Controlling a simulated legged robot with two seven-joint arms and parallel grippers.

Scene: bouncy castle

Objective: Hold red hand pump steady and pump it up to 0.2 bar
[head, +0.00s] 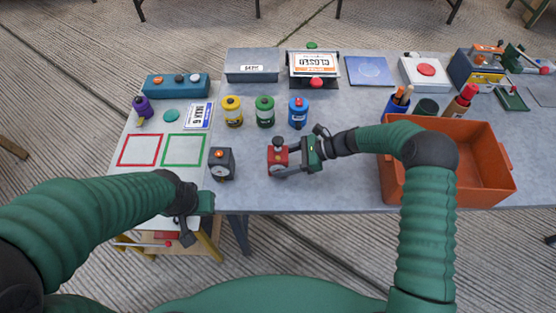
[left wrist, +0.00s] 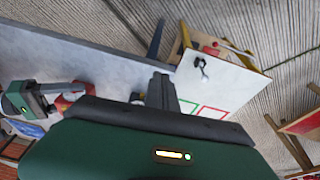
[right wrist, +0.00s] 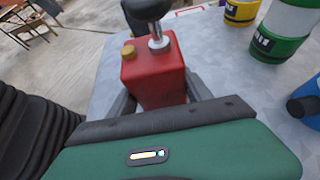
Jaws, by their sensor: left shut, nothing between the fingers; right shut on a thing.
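The red hand pump (head: 278,163) stands upright on the grey table, with a gauge on its front and a dark knob on top. In the right wrist view its red body (right wrist: 153,78) shows a brass cap and the black knob on a metal rod. My right gripper (head: 285,166) is shut on the pump's body, one finger on each side. My left gripper (head: 186,232) is shut and empty, in front of the table edge, left of the pump and apart from it. The gauge reading is too small to tell.
A black gauge box (head: 222,164) stands left of the pump. Yellow (head: 232,112), green (head: 265,112) and blue (head: 298,112) canisters stand behind it. An orange crate (head: 480,175) is at right. A white board (head: 130,168) with red and green squares lies at left.

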